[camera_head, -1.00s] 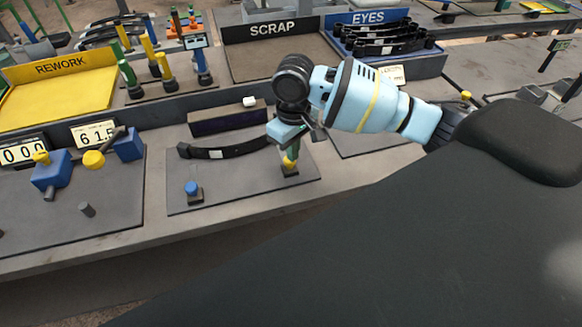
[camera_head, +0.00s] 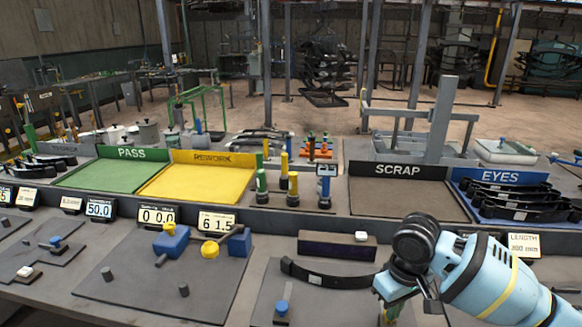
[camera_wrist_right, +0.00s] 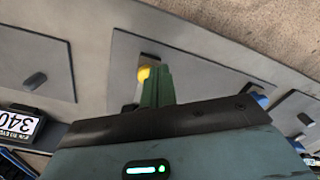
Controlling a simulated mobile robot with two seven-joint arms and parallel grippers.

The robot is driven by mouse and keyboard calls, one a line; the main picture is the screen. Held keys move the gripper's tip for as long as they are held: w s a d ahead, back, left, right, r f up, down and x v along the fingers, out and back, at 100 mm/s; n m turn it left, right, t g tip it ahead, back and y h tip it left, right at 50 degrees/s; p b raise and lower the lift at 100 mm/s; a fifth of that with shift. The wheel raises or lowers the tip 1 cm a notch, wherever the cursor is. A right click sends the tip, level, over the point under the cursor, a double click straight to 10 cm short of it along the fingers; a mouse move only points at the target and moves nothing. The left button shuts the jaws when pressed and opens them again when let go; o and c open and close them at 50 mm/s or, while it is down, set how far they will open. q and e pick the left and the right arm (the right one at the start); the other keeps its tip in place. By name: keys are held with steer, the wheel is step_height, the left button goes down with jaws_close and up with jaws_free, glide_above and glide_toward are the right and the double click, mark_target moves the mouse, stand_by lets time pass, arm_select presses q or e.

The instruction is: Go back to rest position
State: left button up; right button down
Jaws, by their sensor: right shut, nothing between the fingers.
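My right gripper (camera_head: 390,302) is low at the right of the head view, at the end of my light-blue arm. It is at the right end of a dark curved leaf spring (camera_head: 318,279) lying on a grey plate (camera_head: 262,303). In the wrist view the green fingers (camera_wrist_right: 158,86) are shut with nothing between them. A yellow knob (camera_wrist_right: 143,73) shows just beside them; I cannot tell whether they touch. My left gripper is not in view.
A blue knob (camera_head: 281,308) stands on the same plate. Behind are the black scrap tray (camera_head: 405,200), blue eyes tray (camera_head: 466,208), yellow rework tray (camera_head: 200,181) and green pass tray (camera_head: 115,174). Upright coloured gauges (camera_head: 292,188) stand between rework and scrap.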

steer(key=s+a+f+n+t+y, duration=0.1)
steer(key=s+a+f+n+y, duration=0.15)
steer(key=s+a+f, duration=0.95)
steer(key=s+d+f+m+t+h, duration=0.1)
steer(key=s+d+m, duration=0.1)
steer(key=s+d, duration=0.45)
steer(key=s+d+f+m+h, duration=0.2)
steer(key=s+d, duration=0.2)
steer(key=s, duration=0.6)
steer(key=w+a+f+t+y, duration=0.2)
steer(key=w+a+f+t, duration=0.1)
steer(key=w+f+t, duration=0.2)
steer(key=shift+w+f+t, duration=0.4)
steer(key=shift+f+t, duration=0.8)
steer(key=shift+f, duration=0.85)
steer(key=c, duration=2.1)
jaws_free()
steer(key=shift+c, duration=0.2)
